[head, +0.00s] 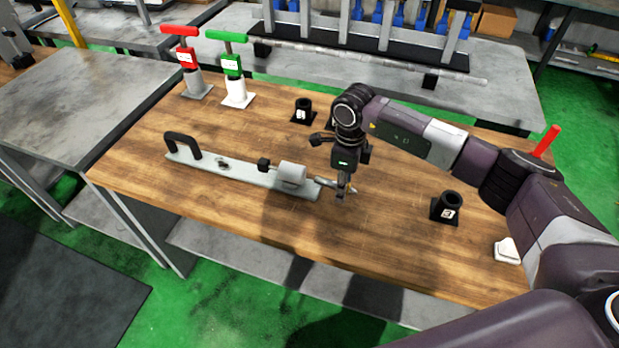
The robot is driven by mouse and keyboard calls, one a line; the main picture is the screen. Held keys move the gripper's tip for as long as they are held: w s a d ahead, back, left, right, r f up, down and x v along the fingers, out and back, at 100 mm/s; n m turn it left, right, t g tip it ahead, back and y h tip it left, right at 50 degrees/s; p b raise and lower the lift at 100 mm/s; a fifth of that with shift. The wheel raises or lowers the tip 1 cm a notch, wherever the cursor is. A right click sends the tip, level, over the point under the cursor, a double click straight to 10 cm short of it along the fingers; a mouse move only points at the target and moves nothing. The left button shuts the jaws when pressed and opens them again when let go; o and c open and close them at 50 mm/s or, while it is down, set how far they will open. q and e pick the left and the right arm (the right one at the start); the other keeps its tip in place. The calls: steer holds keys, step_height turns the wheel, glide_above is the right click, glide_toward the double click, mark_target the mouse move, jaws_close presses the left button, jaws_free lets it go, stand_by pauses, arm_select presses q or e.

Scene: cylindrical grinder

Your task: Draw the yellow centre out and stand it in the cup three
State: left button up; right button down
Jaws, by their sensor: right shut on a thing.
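My right gripper (342,194) points down just right of the grey plate's end and is shut on a slim grey metal pin (327,184), which looks like the centre; I see no yellow on it. The pin lies roughly level, its left end close to the white cylindrical holder (292,173) on the plate; I cannot tell whether any of it is still inside. A black cup (446,207) with a white label that seems to read 3 stands to the right on the wooden table, its mouth open upward. My left gripper is not in view.
The grey plate (240,182) with a black handle lies on the wooden table (180,225). Another black cup (303,109) stands behind it. A red-topped stand (187,62) and a green-topped stand (233,68) are at back left. A white object (507,250) sits at the right edge.

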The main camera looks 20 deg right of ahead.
steer(key=shift+s+d+r, duration=0.1)
steer(key=shift+s+d, duration=0.1)
steer(key=shift+d, duration=0.15)
steer(key=shift+r+p, duration=1.55)
steer(key=shift+r, duration=1.45)
